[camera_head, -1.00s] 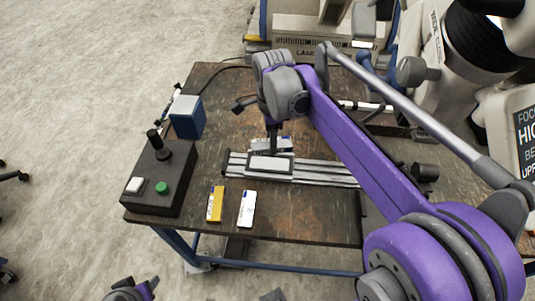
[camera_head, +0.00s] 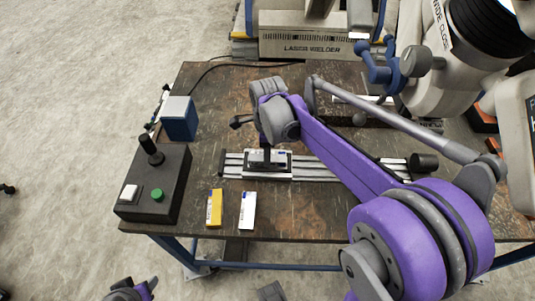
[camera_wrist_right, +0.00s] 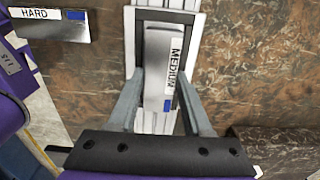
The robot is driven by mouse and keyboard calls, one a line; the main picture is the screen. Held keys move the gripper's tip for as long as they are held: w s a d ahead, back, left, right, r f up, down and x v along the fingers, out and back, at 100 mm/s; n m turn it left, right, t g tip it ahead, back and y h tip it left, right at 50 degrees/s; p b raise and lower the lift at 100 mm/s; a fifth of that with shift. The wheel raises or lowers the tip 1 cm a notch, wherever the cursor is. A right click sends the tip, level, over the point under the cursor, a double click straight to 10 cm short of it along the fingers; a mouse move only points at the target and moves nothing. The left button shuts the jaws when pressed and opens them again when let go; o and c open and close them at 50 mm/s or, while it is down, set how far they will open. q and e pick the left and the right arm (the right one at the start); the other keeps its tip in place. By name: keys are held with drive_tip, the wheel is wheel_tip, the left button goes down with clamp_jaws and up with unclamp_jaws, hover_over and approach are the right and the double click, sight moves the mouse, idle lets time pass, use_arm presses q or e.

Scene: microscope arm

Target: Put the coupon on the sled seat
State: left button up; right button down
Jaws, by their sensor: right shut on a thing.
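My right gripper (camera_head: 267,158) is shut on a grey coupon, labelled MEDIUM with a blue mark in the right wrist view (camera_wrist_right: 158,62). The coupon is between the two grey fingers, over the sled seat, a dark frame on a pale plate (camera_wrist_right: 196,24). In the head view the sled seat (camera_head: 284,167) is on the silver rail, right under the gripper. The coupon looks roughly in line with the frame, slightly tilted. I cannot tell whether it touches the seat. My left gripper is not in view; only a part of my left arm shows at the bottom left.
A yellow coupon (camera_head: 214,207) and a white coupon (camera_head: 248,211) lie in front of the rail. The wrist view shows a coupon labelled HARD (camera_wrist_right: 50,26). A black control box (camera_head: 155,185) with a joystick and a blue box (camera_head: 179,120) stand at left.

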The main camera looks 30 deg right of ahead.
drive_tip(key=shift+f, duration=0.25)
drive_tip(key=shift+f, duration=0.15)
drive_tip(key=shift+c, duration=1.7)
unclamp_jaws()
